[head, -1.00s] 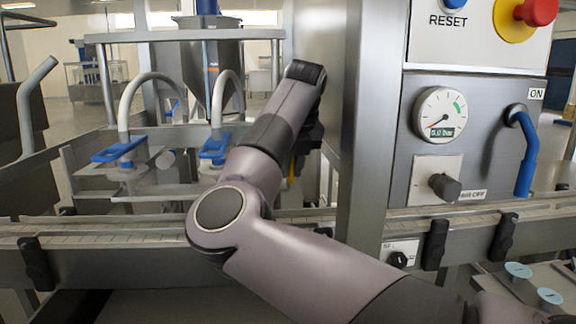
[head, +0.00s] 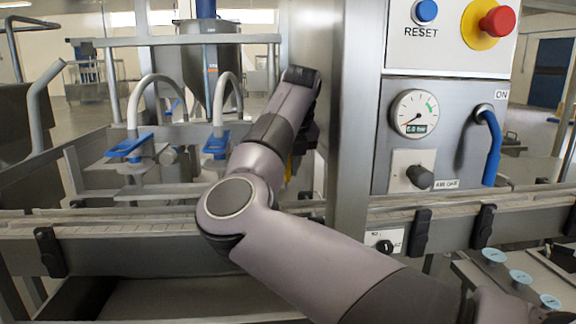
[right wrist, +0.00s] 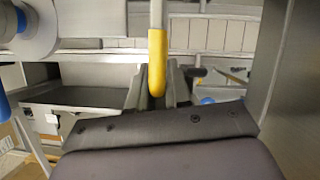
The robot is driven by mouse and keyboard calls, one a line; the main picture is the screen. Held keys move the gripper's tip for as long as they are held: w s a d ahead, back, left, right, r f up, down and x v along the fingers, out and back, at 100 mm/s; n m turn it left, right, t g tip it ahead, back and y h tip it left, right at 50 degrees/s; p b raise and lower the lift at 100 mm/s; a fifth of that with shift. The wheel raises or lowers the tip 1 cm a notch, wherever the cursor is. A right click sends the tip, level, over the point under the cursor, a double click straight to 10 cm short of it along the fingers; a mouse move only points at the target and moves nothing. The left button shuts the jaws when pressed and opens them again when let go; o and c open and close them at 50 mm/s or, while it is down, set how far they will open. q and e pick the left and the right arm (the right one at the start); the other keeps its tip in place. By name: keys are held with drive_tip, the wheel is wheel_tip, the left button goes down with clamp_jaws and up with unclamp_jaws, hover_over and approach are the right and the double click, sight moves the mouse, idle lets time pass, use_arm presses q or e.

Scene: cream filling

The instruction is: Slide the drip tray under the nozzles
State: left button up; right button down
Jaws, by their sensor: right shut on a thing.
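My right gripper (right wrist: 156,84) is shut on a yellow handle (right wrist: 157,62) at the end of a metal rod, in the right wrist view. In the head view the gripper (head: 303,145) is mostly hidden behind my right arm, and a bit of the yellow handle (head: 289,168) shows beside it. Two filling nozzles with blue levers, a left one (head: 128,148) and a right one (head: 216,146), hang from curved pipes below the steel hopper (head: 211,65). I cannot make out the drip tray itself for certain; my arm covers the area around the handle. My left gripper is out of view.
A conveyor rail (head: 110,228) with black clamps runs across in front. A steel post (head: 350,120) stands right of the gripper. The control panel (head: 450,35) has a red stop button (head: 497,20), a gauge (head: 414,113) and a blue handle (head: 489,145). Several pale blue discs lie lower right.

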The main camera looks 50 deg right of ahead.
drive_tip(key=shift+s+a+f, duration=0.1)
drive_tip(key=c, duration=1.1)
unclamp_jaws()
drive_tip(key=shift+c, duration=0.2)
drive_tip(key=shift+s, duration=0.1)
drive_tip(key=v, duration=0.7)
drive_tip(key=shift+r, duration=0.2)
drive_tip(key=shift+a+f, duration=0.1)
